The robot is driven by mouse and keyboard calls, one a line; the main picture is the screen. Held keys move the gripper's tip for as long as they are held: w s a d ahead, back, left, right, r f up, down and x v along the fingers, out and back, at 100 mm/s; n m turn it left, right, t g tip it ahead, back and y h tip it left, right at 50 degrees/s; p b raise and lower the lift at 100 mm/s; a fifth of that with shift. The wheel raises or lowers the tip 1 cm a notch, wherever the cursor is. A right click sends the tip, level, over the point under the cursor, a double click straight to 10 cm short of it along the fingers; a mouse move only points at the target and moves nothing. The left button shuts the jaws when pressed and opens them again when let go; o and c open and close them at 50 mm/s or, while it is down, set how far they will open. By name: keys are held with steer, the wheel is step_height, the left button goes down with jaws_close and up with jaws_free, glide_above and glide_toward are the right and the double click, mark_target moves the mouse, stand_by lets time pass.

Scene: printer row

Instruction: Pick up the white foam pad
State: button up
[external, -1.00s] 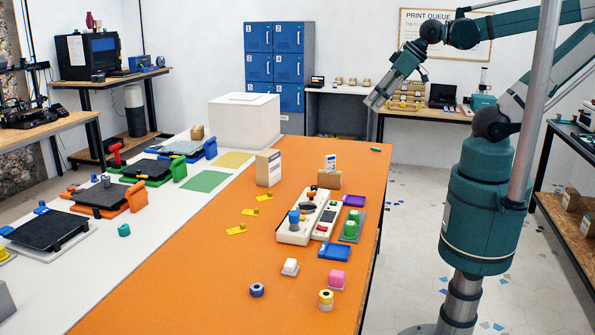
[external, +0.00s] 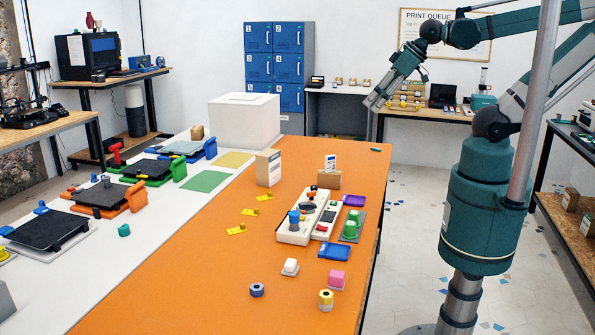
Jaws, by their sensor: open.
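A small white block on a grey base, which looks like the white foam pad (external: 290,265), sits on the orange table (external: 200,290) near its front. A pink block (external: 337,277) on a similar base is to its right. My gripper (external: 374,103) is high above the table's far right side, well away from the pad. It points down and left, open, with nothing seen between its fingers.
A blue roll (external: 257,290) and a yellow-topped roll (external: 326,300) stand near the pad. Behind it are a white device (external: 297,230), a blue tray (external: 334,252), green pieces on a plate (external: 350,229) and a cardboard box (external: 269,168). The table's front left is clear.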

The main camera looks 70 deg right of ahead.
steer(key=shift+a, duration=0.1)
steer(key=w+a, duration=0.1)
steer(key=n+g+b, duration=0.7)
steer(key=n+b, duration=0.4)
steer(key=n, duration=0.7)
glide_above(289, 262)
steer(key=f, duration=3.4)
steer(key=shift+w+d+f, duration=0.1)
steer(key=shift+d+f, duration=0.05)
steer(key=shift+d, duration=0.2)
steer(key=shift+a+f, duration=0.2)
steer(key=shift+f, duration=0.05)
steer(key=shift+f, duration=1.3)
